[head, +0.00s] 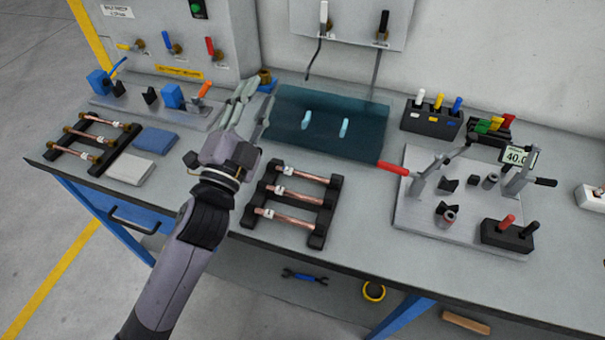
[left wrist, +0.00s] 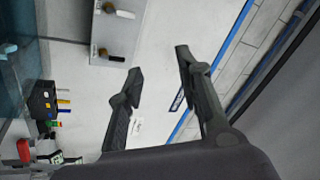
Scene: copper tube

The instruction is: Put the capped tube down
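My left gripper (head: 257,95) is raised over the bench, left of the dark teal mat. In the left wrist view its fingers (left wrist: 158,62) are apart with nothing between them. A black rack (head: 88,167) at the left holds copper tubes with brass-coloured ends (head: 98,137). A second black rack (head: 318,238), in front of the mat, holds copper tubes with white labels (head: 292,194). A brass-coloured piece with blue beside it (head: 265,77) shows just behind the gripper; I cannot tell what it belongs to. My right gripper is not in view.
The teal mat (head: 325,140) bears two small pale pieces. A clamp fixture (head: 420,222) with a red handle stands at the right. A blue-clamped fixture (head: 150,108) and two folded cloths (head: 155,139) lie at the left. The bench's front strip is clear.

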